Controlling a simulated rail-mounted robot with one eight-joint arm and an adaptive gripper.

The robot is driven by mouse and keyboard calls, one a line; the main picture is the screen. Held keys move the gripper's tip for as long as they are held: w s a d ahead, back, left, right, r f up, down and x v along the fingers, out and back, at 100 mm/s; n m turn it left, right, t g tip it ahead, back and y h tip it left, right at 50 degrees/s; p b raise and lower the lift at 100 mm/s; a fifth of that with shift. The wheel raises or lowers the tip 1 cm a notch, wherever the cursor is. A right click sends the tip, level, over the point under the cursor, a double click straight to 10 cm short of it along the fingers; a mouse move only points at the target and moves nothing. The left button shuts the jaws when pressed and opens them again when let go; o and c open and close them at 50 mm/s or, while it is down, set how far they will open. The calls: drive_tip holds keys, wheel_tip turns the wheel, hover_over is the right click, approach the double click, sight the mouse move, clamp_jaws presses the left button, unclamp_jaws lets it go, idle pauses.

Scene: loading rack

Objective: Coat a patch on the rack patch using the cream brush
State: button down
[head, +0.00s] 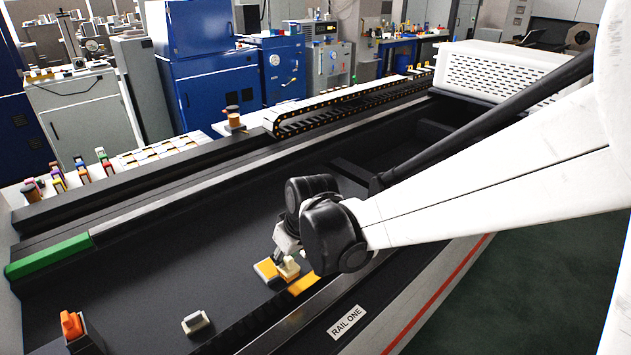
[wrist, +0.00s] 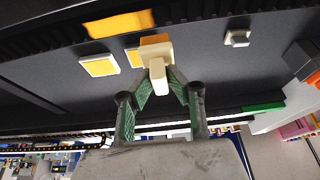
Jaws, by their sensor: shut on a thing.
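My gripper (head: 286,256) is shut on the cream brush (head: 288,270), low over the dark rack bed. In the wrist view the fingers (wrist: 161,92) close around the handle of the cream brush (wrist: 157,66), its wide head pointing away from the fingers. A yellow-orange patch (wrist: 154,40) lies right behind the brush head and is partly hidden by it. A second yellow patch with a pale border (wrist: 99,67) lies to its left. I cannot tell whether the brush touches the surface. In the head view one yellow patch (head: 265,269) shows just left of the brush.
A yellow-orange strip (head: 304,284) lies by the dark ribbed track. A small pale block (head: 196,322) and an orange-topped item (head: 72,324) sit toward the front left. A green bar (head: 48,256) lines the left edge. The bed between is clear.

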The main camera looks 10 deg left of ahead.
drive_tip(key=shift+f, duration=0.15)
drive_tip(key=shift+s+a+f, duration=0.1)
drive_tip(key=shift+f, duration=0.15)
drive_tip(key=shift+f+b, duration=2.25)
drive_tip(key=shift+f, duration=1.15)
drive_tip(key=shift+w+d+f, duration=0.15)
drive_tip(key=shift+w+d, duration=0.1)
drive_tip(key=shift+w, duration=0.05)
drive_tip(key=shift+w+d+p, duration=0.45)
drive_tip(key=shift+w+d, duration=0.35)
drive_tip(key=shift+w, duration=0.1)
drive_tip(key=shift+w+d, duration=0.2)
drive_tip(key=shift+w, duration=0.1)
drive_tip(key=shift+w+d+p, duration=0.15)
drive_tip(key=shift+p, duration=0.15)
drive_tip(key=shift+s+f, duration=0.1)
drive_tip(key=shift+s, duration=0.1)
drive_tip(key=shift+s+a+b, duration=0.45)
drive_tip(key=shift+s+a, duration=0.7)
drive_tip(key=shift+s, duration=0.1)
drive_tip(key=shift+s+a+r, duration=0.15)
drive_tip(key=shift+a+r, duration=0.05)
drive_tip(key=shift+r, duration=0.1)
drive_tip(key=shift+r+p, duration=2.15)
drive_tip(key=shift+r, duration=1.65)
